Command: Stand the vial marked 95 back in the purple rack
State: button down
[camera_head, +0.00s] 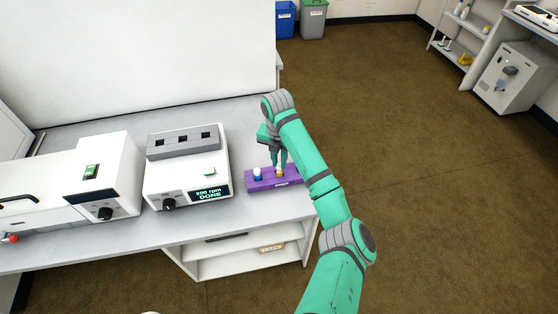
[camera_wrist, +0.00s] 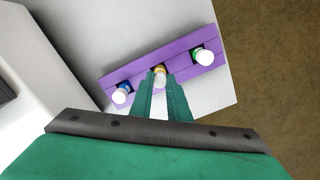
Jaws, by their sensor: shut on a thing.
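The purple rack (camera_head: 262,185) lies near the right end of the bench, and in the wrist view the rack (camera_wrist: 137,68) runs diagonally. My gripper (camera_head: 281,166) points down over it. In the wrist view my gripper (camera_wrist: 164,82) is shut on a white-capped vial with a yellow-orange band (camera_wrist: 160,71), upright at the rack's middle. Whether it is fully seated cannot be told. A blue-banded vial (camera_wrist: 122,93) stands at the rack's left end and a green-banded one (camera_wrist: 203,56) at its right. No number 95 is readable.
A white shaker-like device (camera_head: 188,178) with a display reading "200 rpm DONE" stands just left of the rack. Another white instrument (camera_head: 104,180) stands farther left. The bench's right edge is close to the rack. Bare bench (camera_head: 235,125) lies behind it.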

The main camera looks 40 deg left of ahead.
jog(key=shift+f, duration=0.35)
jog(key=c, duration=1.6)
grip_release()
jog(key=r, duration=1)
jog(key=shift+s+d+r, duration=0.1)
jog(key=shift+s+r, duration=0.15)
jog(key=shift+r, duration=0.1)
